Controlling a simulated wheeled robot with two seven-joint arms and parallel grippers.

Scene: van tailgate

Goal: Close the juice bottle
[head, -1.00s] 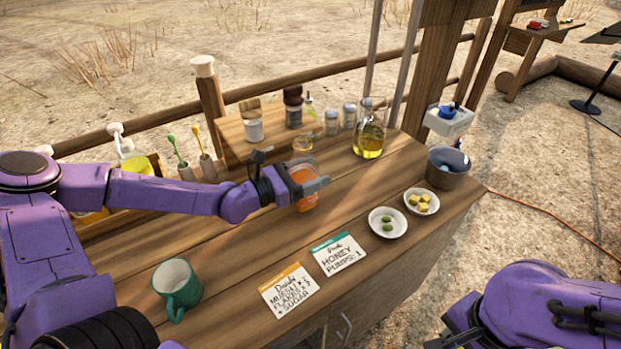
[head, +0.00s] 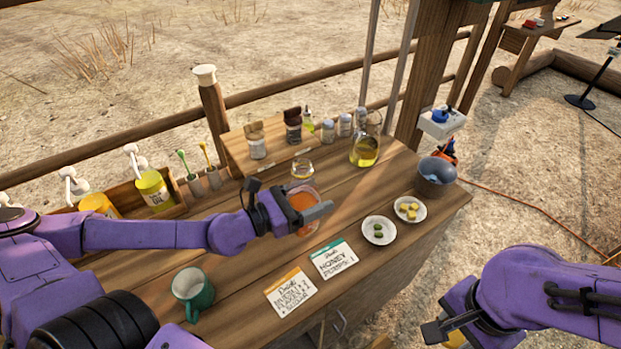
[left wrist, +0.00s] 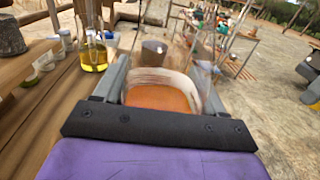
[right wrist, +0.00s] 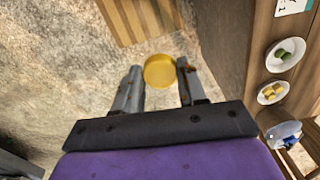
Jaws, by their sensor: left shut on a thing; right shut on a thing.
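The juice bottle (head: 302,198) is clear with orange juice inside. It stands at the middle of the wooden counter. My left gripper (head: 318,216) is shut around its body from the left. In the left wrist view the orange juice (left wrist: 160,98) shows between the fingers; the clear upper part is hard to make out. My right gripper (head: 440,332) is low at the right, off the counter's front edge. In the right wrist view a round yellow lid (right wrist: 160,70) is held between its fingertips, well apart from the bottle.
A green mug (head: 193,292) stands front left.

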